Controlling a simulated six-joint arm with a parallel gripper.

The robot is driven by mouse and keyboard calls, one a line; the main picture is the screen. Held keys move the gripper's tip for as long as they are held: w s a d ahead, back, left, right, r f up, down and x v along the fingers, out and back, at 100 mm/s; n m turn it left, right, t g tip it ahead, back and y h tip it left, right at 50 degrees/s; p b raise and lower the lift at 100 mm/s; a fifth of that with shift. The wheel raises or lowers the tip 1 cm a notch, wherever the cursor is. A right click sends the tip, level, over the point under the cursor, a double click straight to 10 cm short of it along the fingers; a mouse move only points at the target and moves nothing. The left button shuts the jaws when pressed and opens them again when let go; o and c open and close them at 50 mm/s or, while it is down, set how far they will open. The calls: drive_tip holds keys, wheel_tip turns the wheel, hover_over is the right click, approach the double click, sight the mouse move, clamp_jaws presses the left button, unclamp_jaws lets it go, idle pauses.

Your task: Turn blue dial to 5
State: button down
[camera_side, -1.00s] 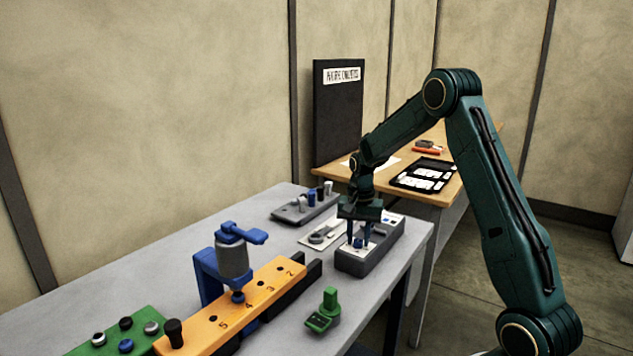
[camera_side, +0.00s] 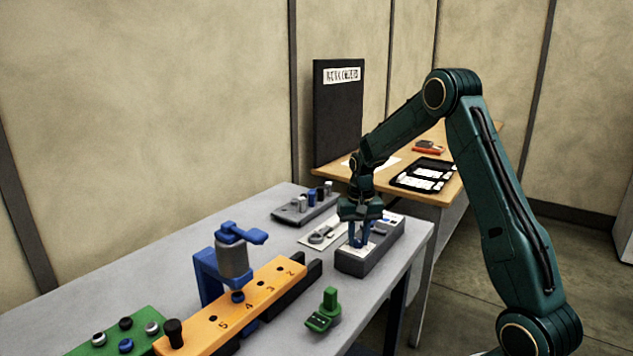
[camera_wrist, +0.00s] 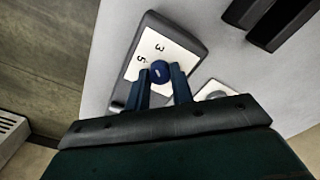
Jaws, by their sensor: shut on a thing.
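The blue dial (camera_wrist: 160,72) is a round knob on the white face of a grey box (camera_wrist: 193,48). The digits 3 and 5 show beside it on the white face. My gripper (camera_wrist: 161,76) points down over the box, and its two blue fingers are shut on the dial, one on each side. In the side view my gripper (camera_side: 362,240) is at the grey box (camera_side: 371,265) near the table's right edge. The dial is hidden behind the fingers there, and its exact pointing direction is too small to read.
An orange numbered bar (camera_side: 245,305) with a blue clamp (camera_side: 207,275) stands at the front left. A green block (camera_side: 118,335) with several knobs is beyond its left end. A green tool (camera_side: 324,312) lies nearby. A grey rack (camera_side: 305,208) stands behind.

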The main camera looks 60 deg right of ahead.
sight(358, 240)
drive_tip(key=n, duration=0.3)
drive_tip(key=shift+n, duration=0.4)
drive_tip(key=n, duration=0.4)
idle(0.3)
drive_tip(key=c, duration=1.2)
unclamp_jaws()
drive_tip(key=shift+r, duration=0.1)
wheel_tip(358, 240, up, 14)
